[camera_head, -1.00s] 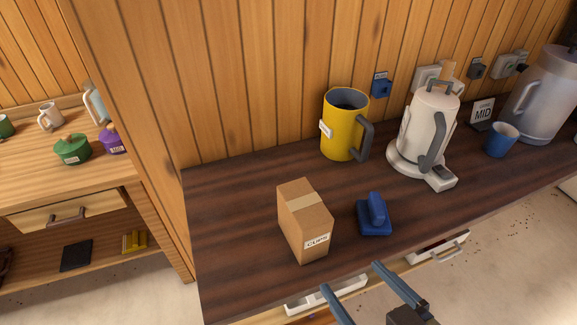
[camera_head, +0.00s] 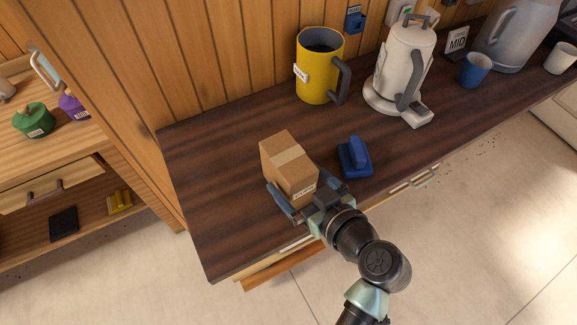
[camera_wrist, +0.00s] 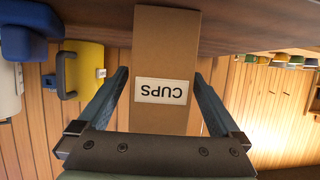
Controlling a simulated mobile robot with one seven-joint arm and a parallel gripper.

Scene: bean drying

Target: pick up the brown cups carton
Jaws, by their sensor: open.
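The brown cups carton (camera_head: 286,163) stands upright on the dark wooden counter (camera_head: 210,200), near its front edge. It has a paler tape strip on top and a white label. In the wrist view the carton (camera_wrist: 166,60) shows its "CUPS" label upside down. My gripper (camera_head: 296,200) is open, with one finger on each side of the carton. In the wrist view my gripper (camera_wrist: 160,95) shows a small gap beside each finger, so the carton is between them but not clamped.
A blue handled block (camera_head: 355,158) stands just right of the carton. Behind are a yellow mug-shaped container (camera_head: 318,75), a white kettle (camera_head: 402,65) on its base and a blue cup (camera_head: 475,69). The counter left of the carton is clear.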

